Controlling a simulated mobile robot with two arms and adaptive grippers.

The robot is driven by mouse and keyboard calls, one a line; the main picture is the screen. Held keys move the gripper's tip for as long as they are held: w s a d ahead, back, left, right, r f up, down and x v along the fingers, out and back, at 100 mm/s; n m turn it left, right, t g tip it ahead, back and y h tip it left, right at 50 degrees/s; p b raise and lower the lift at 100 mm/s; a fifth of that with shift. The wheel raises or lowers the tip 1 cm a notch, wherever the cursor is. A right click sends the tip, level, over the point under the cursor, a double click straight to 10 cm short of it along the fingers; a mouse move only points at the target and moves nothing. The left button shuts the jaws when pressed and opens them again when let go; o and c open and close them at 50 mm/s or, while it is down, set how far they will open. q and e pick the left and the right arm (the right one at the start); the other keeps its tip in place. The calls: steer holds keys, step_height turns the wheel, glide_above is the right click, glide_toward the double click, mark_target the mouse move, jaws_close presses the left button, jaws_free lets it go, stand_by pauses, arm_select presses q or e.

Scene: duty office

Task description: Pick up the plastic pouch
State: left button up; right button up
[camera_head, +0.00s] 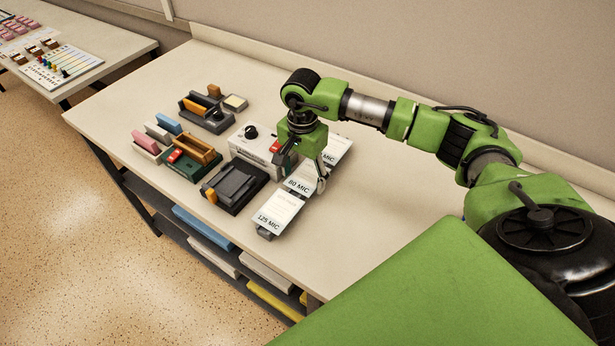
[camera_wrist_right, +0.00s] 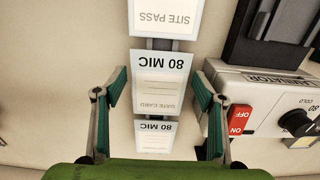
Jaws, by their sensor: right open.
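Three flat white plastic pouches lie in a row on dark holders on the table. The near pouch (camera_head: 272,219) reads 125 MIC in the head view. The far pouch (camera_head: 337,149) is partly hidden by my gripper and shows in the wrist view (camera_wrist_right: 155,137). My right gripper (camera_head: 304,172) is open and empty above the row. In the wrist view its fingers stand either side of the middle pouch, apart from it. My left gripper is not in view.
A white laminator (camera_head: 256,148) with a red switch stands close beside the pouches. A black device (camera_head: 236,186) and several office tools, including an orange-handled one (camera_head: 196,149), lie farther left. The table (camera_head: 350,225) is clear right of the pouches.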

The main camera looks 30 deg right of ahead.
steer(key=c, duration=0.5)
